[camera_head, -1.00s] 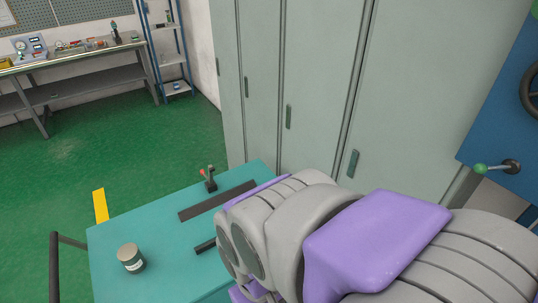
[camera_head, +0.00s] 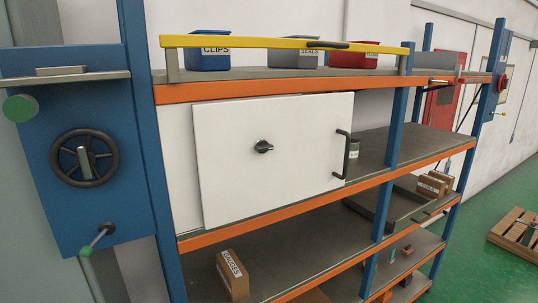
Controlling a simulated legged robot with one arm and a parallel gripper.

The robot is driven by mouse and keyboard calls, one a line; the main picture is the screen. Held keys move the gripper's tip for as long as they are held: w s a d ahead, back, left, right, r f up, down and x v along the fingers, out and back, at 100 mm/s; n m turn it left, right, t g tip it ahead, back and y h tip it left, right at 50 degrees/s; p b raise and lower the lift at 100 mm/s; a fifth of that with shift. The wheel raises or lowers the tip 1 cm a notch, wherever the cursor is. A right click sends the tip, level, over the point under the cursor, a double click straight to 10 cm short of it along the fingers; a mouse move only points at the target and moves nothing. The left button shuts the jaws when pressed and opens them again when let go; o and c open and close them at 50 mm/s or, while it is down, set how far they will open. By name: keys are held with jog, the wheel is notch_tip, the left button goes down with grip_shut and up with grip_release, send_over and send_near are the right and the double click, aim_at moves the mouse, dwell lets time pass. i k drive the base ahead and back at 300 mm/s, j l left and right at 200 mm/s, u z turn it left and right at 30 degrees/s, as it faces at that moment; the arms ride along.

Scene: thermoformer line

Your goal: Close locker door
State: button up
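A white door (camera_head: 240,170) with a black knob in its middle and a black bar handle (camera_head: 342,155) near its right edge stands in the upper bay of a blue and orange shelf rack. I cannot tell whether this white door is shut or ajar. A pale grey-green surface (camera_head: 22,210) shows at the left edge, and it resembles the tall locker fronts of the earlier frame. No locker handle shows there. My gripper is not in view.
A blue panel (camera_head: 50,190) with a black handwheel (camera_head: 85,157) and a green-tipped lever (camera_head: 97,238) projects at the left. A yellow bar (camera_head: 260,42) runs before several bins on the rack's top. Open green floor (camera_head: 475,260) and a wooden pallet (camera_head: 515,238) lie at the right.

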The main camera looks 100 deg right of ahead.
aim_at(309, 136)
jog(key=z, duration=3.65)
jog(key=l+z, duration=0.4)
jog(key=j, duration=0.1)
